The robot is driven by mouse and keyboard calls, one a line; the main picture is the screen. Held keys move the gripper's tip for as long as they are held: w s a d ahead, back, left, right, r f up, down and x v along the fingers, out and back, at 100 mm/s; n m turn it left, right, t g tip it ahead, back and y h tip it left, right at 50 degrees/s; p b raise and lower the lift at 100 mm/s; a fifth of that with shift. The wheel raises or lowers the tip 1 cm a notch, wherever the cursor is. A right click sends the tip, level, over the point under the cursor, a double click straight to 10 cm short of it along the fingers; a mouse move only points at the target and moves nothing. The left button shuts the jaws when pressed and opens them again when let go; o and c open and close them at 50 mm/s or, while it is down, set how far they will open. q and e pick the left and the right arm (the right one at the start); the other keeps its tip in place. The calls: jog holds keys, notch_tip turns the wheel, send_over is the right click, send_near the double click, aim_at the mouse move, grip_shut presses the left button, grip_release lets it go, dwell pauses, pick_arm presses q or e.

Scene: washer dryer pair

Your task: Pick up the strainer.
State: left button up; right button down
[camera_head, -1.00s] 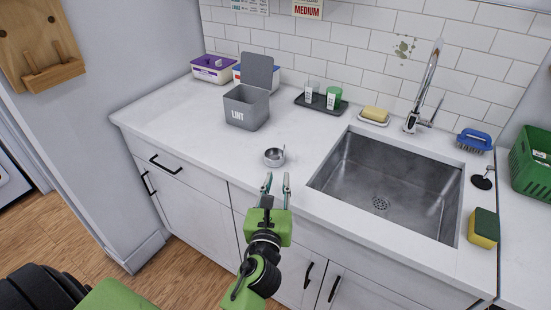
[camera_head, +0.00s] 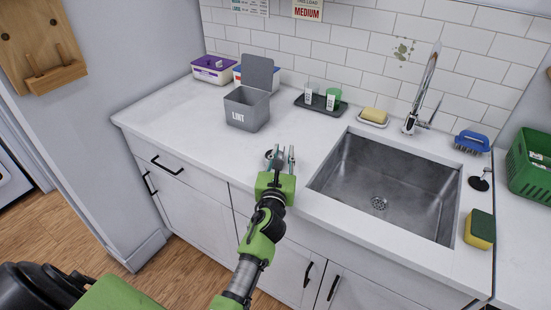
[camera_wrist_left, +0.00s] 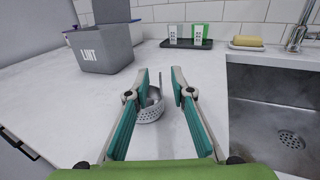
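The strainer (camera_head: 269,155) is a small metal cup on the white counter left of the sink, partly hidden by my left gripper (camera_head: 284,151) in the head view. In the left wrist view, the strainer (camera_wrist_left: 151,114) shows a perforated rim and a thin upright handle. It sits beyond and between the two teal fingers of my left gripper (camera_wrist_left: 160,74), nearer the left finger, which overlaps it in the picture. The fingers are apart and not closed on it. Whether either finger touches it I cannot tell. My right gripper is not in view.
A grey lint bin (camera_head: 247,108) with a raised lid stands behind and left of the strainer. The sink (camera_head: 390,190) lies to the right. A dark tray (camera_head: 321,104) with cups and a soap dish (camera_head: 373,119) are near the wall.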

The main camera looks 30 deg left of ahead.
pick_arm(q)
jog(key=shift+x, duration=1.15)
jog(key=shift+s, duration=0.1)
grip_shut()
jog(key=shift+r, duration=0.1)
